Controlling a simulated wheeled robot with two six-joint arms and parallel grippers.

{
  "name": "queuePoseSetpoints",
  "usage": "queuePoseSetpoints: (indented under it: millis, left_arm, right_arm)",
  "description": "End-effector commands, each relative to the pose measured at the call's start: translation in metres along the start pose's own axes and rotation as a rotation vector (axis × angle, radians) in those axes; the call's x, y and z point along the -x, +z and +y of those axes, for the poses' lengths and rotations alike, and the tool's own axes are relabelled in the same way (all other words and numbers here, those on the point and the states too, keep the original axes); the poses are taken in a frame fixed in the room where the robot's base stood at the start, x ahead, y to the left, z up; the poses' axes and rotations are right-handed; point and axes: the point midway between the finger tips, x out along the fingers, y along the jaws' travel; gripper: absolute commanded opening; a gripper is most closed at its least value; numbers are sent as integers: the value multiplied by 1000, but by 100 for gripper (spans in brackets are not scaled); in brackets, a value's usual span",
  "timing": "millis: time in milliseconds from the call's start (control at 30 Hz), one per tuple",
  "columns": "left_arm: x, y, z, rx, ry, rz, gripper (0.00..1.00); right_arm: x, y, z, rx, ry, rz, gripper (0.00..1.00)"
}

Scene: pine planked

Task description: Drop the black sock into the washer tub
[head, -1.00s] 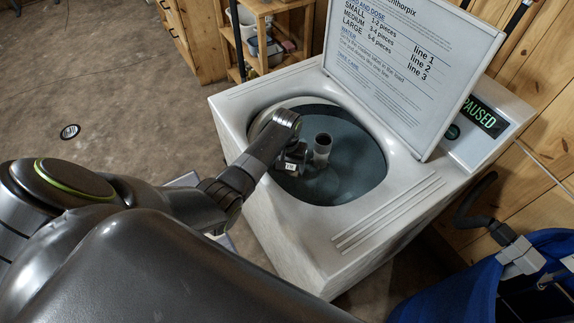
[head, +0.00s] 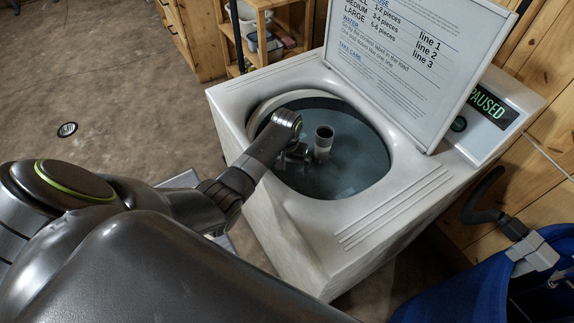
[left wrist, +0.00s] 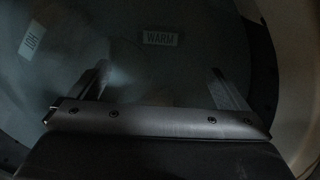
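The white top-loading washer has an open tub (head: 352,170) with a grey-blue inside and a pale central post (head: 324,140). My left gripper (head: 294,157) is down inside the tub opening, left of the post. In the left wrist view my left gripper (left wrist: 162,85) has its two fingers wide apart with nothing between them. Below them is the dim tub wall or floor, with labels reading WARM (left wrist: 159,38) and HOT. I cannot make out the black sock in any view. My right gripper is not in view.
The washer lid (head: 415,70) stands open behind the tub. The display (head: 487,107) reads PAUSED. A wooden shelf (head: 262,30) stands behind.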

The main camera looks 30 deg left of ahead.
Motion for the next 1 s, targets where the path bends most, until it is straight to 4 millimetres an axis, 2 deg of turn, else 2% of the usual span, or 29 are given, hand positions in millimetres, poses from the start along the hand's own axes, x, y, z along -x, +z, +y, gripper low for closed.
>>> queuePoseSetpoints:
  millis: [267,467,667,1000]
  left_arm:
    - [2,0,0,0,0,0,98]
    - [23,-1,0,0,1,4,98]
    - [63,-1,0,-1,1,5,98]
    - [144,-1,0,-1,1,6,98]
  right_arm:
    - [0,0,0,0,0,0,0]
    - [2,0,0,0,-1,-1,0]
    - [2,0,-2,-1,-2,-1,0]
    - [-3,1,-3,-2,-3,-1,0]
